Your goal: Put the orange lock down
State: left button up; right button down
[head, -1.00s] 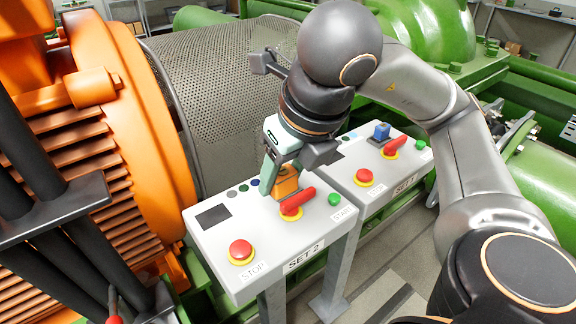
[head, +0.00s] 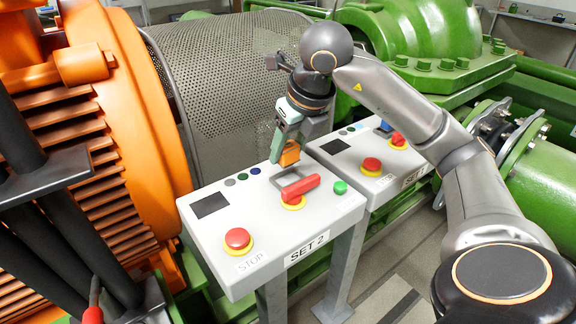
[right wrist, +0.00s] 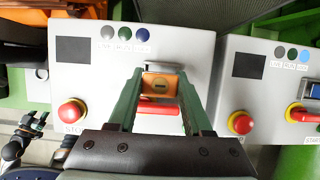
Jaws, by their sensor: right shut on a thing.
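The orange lock (head: 290,154) is held between the fingertips of my right gripper (head: 284,147), near the back edge of the SET 2 panel (head: 219,243). In the right wrist view the lock (right wrist: 160,86) sits between the two green fingers, with a dark slot on its face. I cannot tell how its shackle stands. The red switch handle (head: 301,186) on its yellow base lies in front of the lock, apart from it in the head view. A dark jointed part at the lower left of the right wrist view may be my left gripper (right wrist: 28,135); its jaws are unclear.
The panel carries a red stop button (head: 238,239), a green button (head: 340,188) and a dark screen (head: 210,205). The SET 1 panel (head: 352,173) stands to the right. A perforated guard (head: 222,85) rises behind. Bare panel top lies left of the switch.

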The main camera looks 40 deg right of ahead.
aim_at(288, 162)
jog(key=f, duration=0.3)
jog(key=shift+w+d+b, duration=0.2)
jog(key=shift+d+b, duration=0.05)
jog(key=shift+b, duration=0.15)
jog(key=shift+f, duration=0.35)
jog(key=shift+f, duration=0.1)
jog(key=shift+f, duration=0.15)
jog(key=shift+c, duration=1.6)
grip_release()
jog(key=shift+r, duration=0.2)
